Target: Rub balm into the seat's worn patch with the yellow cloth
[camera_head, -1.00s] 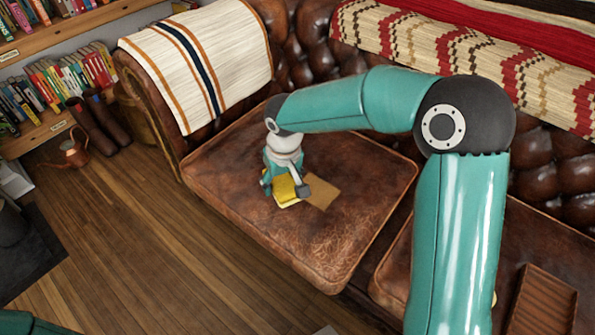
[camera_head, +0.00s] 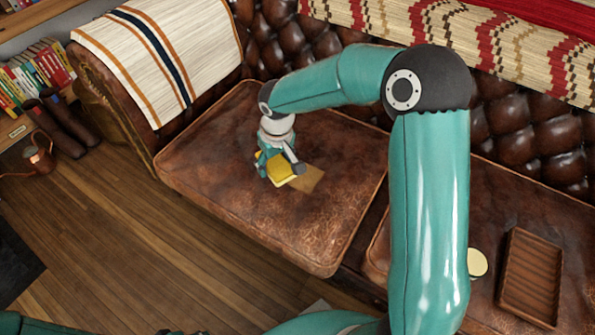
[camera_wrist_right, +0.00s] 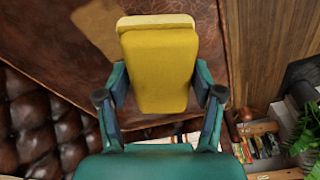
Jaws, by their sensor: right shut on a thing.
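The yellow cloth (camera_head: 279,170) is a thick folded pad, and it also shows in the right wrist view (camera_wrist_right: 160,50). My right gripper (camera_wrist_right: 160,88) is shut on it, one finger on each side. The gripper (camera_head: 280,163) is low over the left brown leather seat cushion (camera_head: 325,235). A lighter tan worn patch (camera_head: 308,179) shows just right of the cloth; it is partly covered from view. It shows again in the wrist view (camera_wrist_right: 100,27). I cannot tell whether the cloth touches the leather.
A round pale-yellow disc (camera_head: 477,262), perhaps the balm, lies on the right cushion beside a ribbed wooden tray (camera_head: 531,280), partly behind my right arm. A striped blanket (camera_head: 160,60) covers the sofa arm. A copper watering can (camera_head: 38,158) stands left. The wooden floor in front is mostly clear.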

